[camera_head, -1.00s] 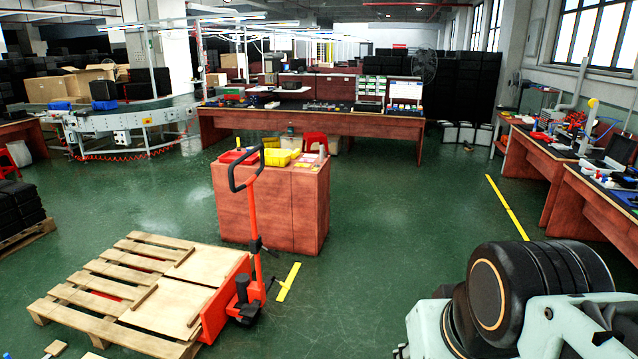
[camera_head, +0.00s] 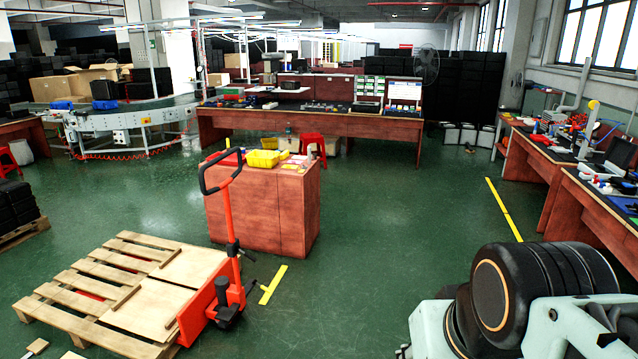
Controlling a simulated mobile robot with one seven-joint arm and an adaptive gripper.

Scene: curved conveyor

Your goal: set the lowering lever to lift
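A red pallet jack (camera_head: 222,303) stands at the lower left, its forks under a wooden pallet (camera_head: 153,300). Its red steering shaft (camera_head: 229,215) rises nearly upright, leaning a little, to a black loop handle (camera_head: 203,177). The lowering lever is too small to make out at the handle, so its setting cannot be told. My gripper is not in view; only part of my arm shows at the lower right, well apart from the jack.
A red-brown cabinet (camera_head: 288,214) with a yellow bin (camera_head: 263,159) on top stands just behind the jack. Workbenches stand at the back (camera_head: 330,125) and right (camera_head: 590,196). A curved conveyor (camera_head: 130,118) is at the back left. Green floor right of the jack is clear.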

